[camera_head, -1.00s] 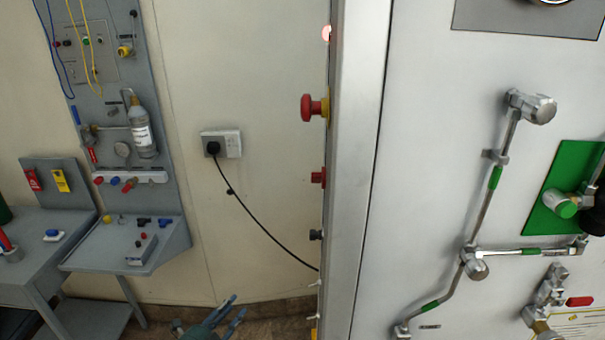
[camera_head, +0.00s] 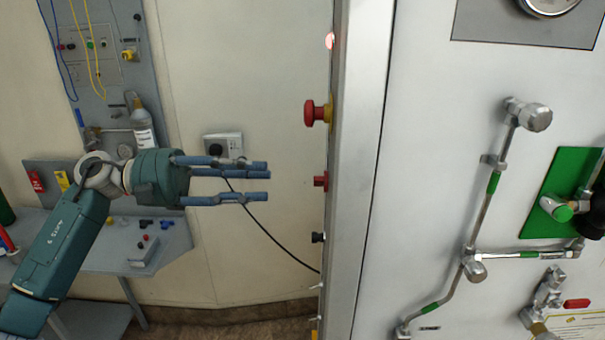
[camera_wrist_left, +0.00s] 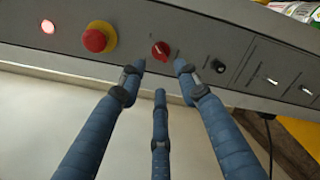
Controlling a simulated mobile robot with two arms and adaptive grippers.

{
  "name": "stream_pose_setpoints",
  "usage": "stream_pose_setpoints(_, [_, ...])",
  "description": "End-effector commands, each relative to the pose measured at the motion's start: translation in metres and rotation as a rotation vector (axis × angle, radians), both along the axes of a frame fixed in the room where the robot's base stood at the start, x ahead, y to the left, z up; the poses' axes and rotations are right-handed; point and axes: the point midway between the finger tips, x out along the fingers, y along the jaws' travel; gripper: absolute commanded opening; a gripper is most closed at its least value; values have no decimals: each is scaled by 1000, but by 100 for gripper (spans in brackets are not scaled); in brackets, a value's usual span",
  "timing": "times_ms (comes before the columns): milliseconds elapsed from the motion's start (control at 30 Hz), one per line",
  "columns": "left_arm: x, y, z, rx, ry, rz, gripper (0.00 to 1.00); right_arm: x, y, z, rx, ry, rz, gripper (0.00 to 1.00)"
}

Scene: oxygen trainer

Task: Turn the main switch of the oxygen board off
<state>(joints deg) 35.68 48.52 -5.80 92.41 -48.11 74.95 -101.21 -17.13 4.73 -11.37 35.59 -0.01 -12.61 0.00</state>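The oxygen board (camera_head: 358,120) is a tall metal cabinet, seen with its narrow side edge-on in the head view. On that side is a small red rotary switch (camera_head: 320,181), below the red-and-yellow emergency button (camera_head: 317,112). In the left wrist view the red switch (camera_wrist_left: 161,50) lies just beyond and between the fingertips. My left gripper (camera_head: 268,181) is open and empty, its three blue fingers pointing right toward the switch at about its height, with a gap between. The left wrist view shows the fingers (camera_wrist_left: 160,74) spread apart. My right gripper is not in view.
A lit red lamp (camera_wrist_left: 48,26) and the emergency button (camera_wrist_left: 99,37) sit left of the switch in the wrist view. A black knob (camera_wrist_left: 217,65) and small toggle switches (camera_wrist_left: 266,81) sit to its right. A wall socket (camera_head: 223,146) with a black cable is behind my gripper.

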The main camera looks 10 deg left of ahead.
Motion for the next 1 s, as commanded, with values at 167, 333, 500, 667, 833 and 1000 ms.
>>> stream_pose_setpoints(167, [6, -36, 6, -4, 3, -5, 33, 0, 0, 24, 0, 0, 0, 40])
stream_pose_setpoints(333, [13, -64, 5, -6, 5, -2, 33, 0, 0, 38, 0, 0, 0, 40])
stream_pose_setpoints(500, [16, -80, 3, -5, 5, -1, 33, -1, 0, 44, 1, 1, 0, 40])
stream_pose_setpoints(667, [17, -84, 1, -5, 4, 0, 33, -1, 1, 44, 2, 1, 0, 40])
stream_pose_setpoints(833, [17, -84, 0, -5, 5, 0, 33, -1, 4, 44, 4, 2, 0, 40])
stream_pose_setpoints(1000, [17, -84, 0, -5, 5, 0, 3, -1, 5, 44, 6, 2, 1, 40])
